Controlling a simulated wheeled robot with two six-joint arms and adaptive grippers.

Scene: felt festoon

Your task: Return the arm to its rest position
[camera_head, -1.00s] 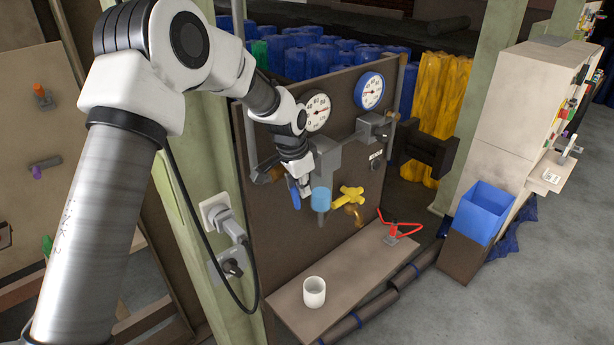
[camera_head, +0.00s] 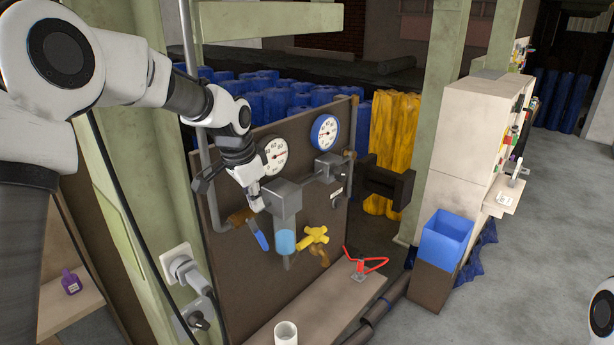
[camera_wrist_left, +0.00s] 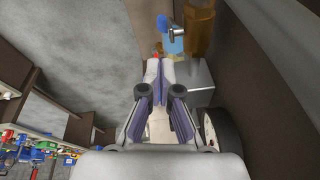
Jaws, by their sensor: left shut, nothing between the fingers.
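My left arm comes in from the left in the head view. Its gripper (camera_head: 257,205) is shut and empty, pointing down in front of the brown panel (camera_head: 235,270). It is above the blue lever (camera_head: 262,241) and close to the left of the grey box (camera_head: 284,198) below the white gauge; I cannot tell whether they touch. In the left wrist view the fingers (camera_wrist_left: 155,72) are together, with the blue lever (camera_wrist_left: 163,24) and its brass pipe (camera_wrist_left: 199,28) beyond them. My right gripper is out of view.
A light blue cylinder (camera_head: 285,243), a yellow handwheel (camera_head: 314,236) and a red handle (camera_head: 366,264) are low on the panel side. A white cup (camera_head: 286,333) stands on the bench (camera_head: 320,310). A green post and a plug socket (camera_head: 177,262) are left. Open floor lies right.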

